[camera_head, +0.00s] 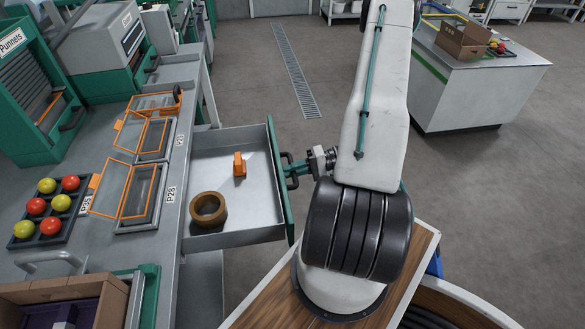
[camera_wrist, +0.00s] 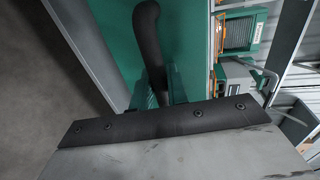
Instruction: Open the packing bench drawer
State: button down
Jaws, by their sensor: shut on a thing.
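The packing bench drawer (camera_head: 241,227) stands pulled out from the bench, with its grey tray showing. Inside lie a roll of brown tape (camera_head: 208,209) and a small orange object (camera_head: 239,165). Its green front faces right and carries a dark handle (camera_head: 287,158), which also shows as a curved black bar in the wrist view (camera_wrist: 149,45). My gripper (camera_head: 294,170) is at the handle, shut on it.
The bench top (camera_head: 185,70) holds orange-framed lidded trays (camera_head: 142,192) and a dark tray of red and yellow tomatoes (camera_head: 35,238). A separate counter (camera_head: 470,85) with a cardboard box (camera_head: 463,40) stands at upper right. Grey floor between them is clear.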

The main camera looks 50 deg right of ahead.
jog(key=shift+d, duration=0.2)
jog(key=c, duration=1.7)
grip_release()
jog(key=shift+s, duration=0.1)
jog(key=v, duration=0.7)
jog(key=shift+s+d+r, duration=0.1)
jog(key=shift+s+d, duration=0.15)
jog(key=shift+d, duration=0.05)
